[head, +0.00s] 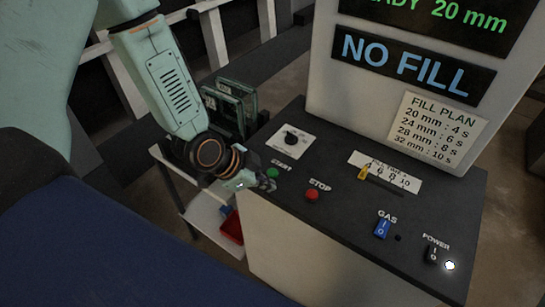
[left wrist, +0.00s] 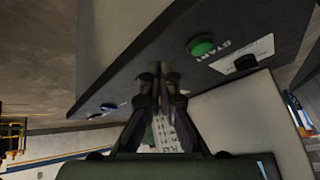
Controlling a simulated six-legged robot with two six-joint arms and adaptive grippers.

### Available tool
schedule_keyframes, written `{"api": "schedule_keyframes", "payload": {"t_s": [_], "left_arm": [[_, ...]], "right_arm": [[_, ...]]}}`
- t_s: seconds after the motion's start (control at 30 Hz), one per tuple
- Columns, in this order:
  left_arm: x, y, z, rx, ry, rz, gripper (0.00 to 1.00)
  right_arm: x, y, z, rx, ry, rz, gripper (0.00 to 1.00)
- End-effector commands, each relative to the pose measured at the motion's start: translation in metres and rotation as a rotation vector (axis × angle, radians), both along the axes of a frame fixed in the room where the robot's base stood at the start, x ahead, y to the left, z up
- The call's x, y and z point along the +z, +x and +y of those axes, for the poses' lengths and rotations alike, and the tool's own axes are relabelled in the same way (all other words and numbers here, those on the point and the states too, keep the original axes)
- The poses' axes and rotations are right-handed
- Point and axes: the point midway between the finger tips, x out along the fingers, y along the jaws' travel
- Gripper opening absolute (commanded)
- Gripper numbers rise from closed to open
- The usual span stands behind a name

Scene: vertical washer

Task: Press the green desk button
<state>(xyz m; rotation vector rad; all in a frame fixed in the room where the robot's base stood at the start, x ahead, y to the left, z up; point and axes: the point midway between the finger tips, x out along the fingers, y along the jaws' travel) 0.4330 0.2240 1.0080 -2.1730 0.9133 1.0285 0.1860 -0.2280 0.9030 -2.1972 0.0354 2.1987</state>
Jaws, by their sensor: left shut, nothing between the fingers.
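The green button (head: 272,172), marked START, is on the dark top of the console at its left end. In the left wrist view the green button (left wrist: 203,46) shows beyond and to the right of the fingertips. My left gripper (head: 268,186) is shut and empty, its tips close beside the button at the console's near edge. In the left wrist view the gripper (left wrist: 158,72) has its fingers together, apart from the button in the picture. Whether it touches the console cannot be told. My right gripper is not in view.
The red STOP button (head: 312,195) lies right of the green one. A dial (head: 291,138) is behind it. A yellow slider (head: 363,173), a blue GAS switch (head: 382,228) and a POWER switch (head: 433,254) are further right. A red tray (head: 232,226) is below left. A sign reads NO FILL.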

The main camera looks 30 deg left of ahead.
Motion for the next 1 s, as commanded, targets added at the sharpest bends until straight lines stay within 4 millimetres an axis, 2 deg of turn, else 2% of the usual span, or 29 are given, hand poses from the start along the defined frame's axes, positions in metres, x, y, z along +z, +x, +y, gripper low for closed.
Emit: {"api": "schedule_keyframes", "payload": {"t_s": [0.03, 0.1, 0.2, 0.33, 0.77, 1.0], "left_arm": [[0.028, 0.014, 0.004, -0.039, 0.013, -0.056, 0.00], [0.047, 0.029, 0.009, -0.107, 0.042, -0.125, 0.00], [0.067, 0.047, 0.016, -0.189, 0.084, -0.212, 0.00], [0.081, 0.060, 0.022, -0.259, 0.126, -0.285, 0.00], [0.085, 0.064, 0.024, -0.284, 0.143, -0.309, 0.00], [0.077, 0.064, 0.024, -0.284, 0.142, -0.308, 0.00]], "right_arm": [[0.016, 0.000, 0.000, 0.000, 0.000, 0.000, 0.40], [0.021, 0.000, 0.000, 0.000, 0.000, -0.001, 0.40], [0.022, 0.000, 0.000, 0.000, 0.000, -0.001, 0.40], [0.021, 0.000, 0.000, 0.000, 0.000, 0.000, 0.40], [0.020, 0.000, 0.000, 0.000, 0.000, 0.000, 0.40], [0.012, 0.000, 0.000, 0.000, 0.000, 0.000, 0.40]]}}
